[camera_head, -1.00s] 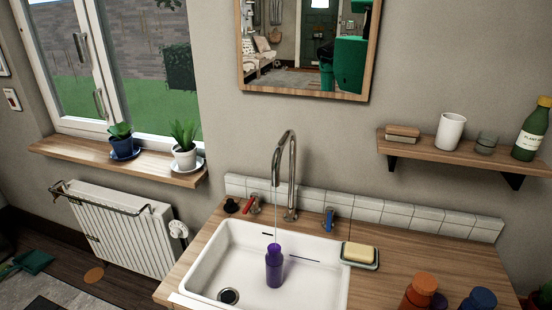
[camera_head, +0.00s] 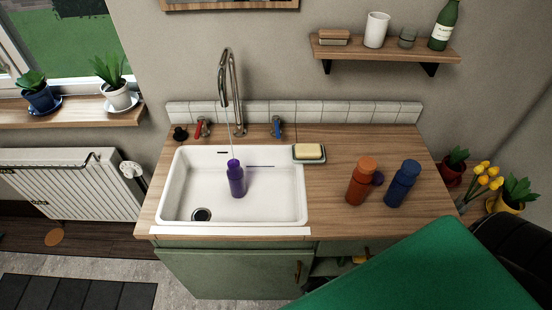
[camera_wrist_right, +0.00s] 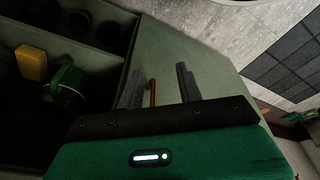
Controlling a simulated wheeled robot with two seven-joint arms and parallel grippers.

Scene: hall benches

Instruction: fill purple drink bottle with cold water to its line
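The purple drink bottle (camera_head: 237,181) stands upright in the white sink (camera_head: 290,195), under the curved tap (camera_head: 238,90). A thin stream of water runs from the spout to the bottle's mouth. Its water level and line are too small to tell. The blue-marked tap handle (camera_head: 276,127) is right of the spout, the red-marked one (camera_head: 201,127) left. A small purple piece, perhaps a cap (camera_head: 377,178), lies by the orange bottle. My right gripper (camera_wrist_right: 160,78) is open in the right wrist view, its fingers on either side of a copper-coloured handle (camera_wrist_right: 153,93). My left gripper is out of view.
An orange bottle (camera_head: 361,182) and a blue bottle (camera_head: 402,184) stand on the wooden counter (camera_head: 330,215). Soap (camera_head: 309,152) lies on a dish right of the sink. A green cupboard (camera_head: 230,272) below has an open shelf section. A black plug (camera_head: 180,134) sits behind the sink.

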